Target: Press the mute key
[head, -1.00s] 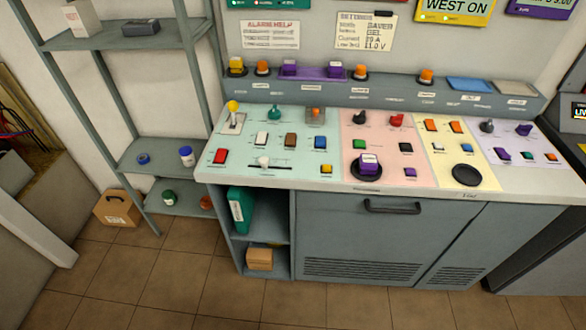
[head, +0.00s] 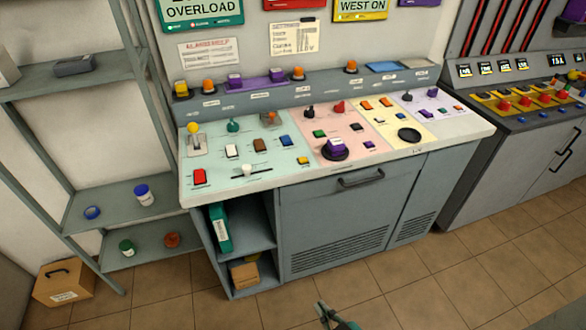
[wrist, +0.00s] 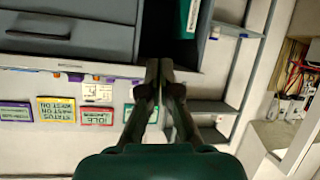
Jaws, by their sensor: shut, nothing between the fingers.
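The control desk (head: 265,180) stands ahead with colored panels of keys, levers and knobs. Its mint panel (head: 215,165) holds a red key (head: 199,176), a white key (head: 231,151), a brown key (head: 260,145), a blue key (head: 285,141) and a yellow key (head: 303,160). The pink panel has a green key (head: 320,133) and a black key (head: 355,127). Labels are too small to read, so I cannot tell which is the mute key. My gripper (head: 322,308) is low in front of the desk, apart from it; in the wrist view (wrist: 158,68) its fingers are shut and empty.
A purple block (head: 334,146) sits on a dark round disc on the pink panel. Shelves (head: 130,205) with jars stand left, a cardboard box (head: 64,284) on the floor beside them. Another console (head: 510,130) stands right. The tiled floor in front is clear.

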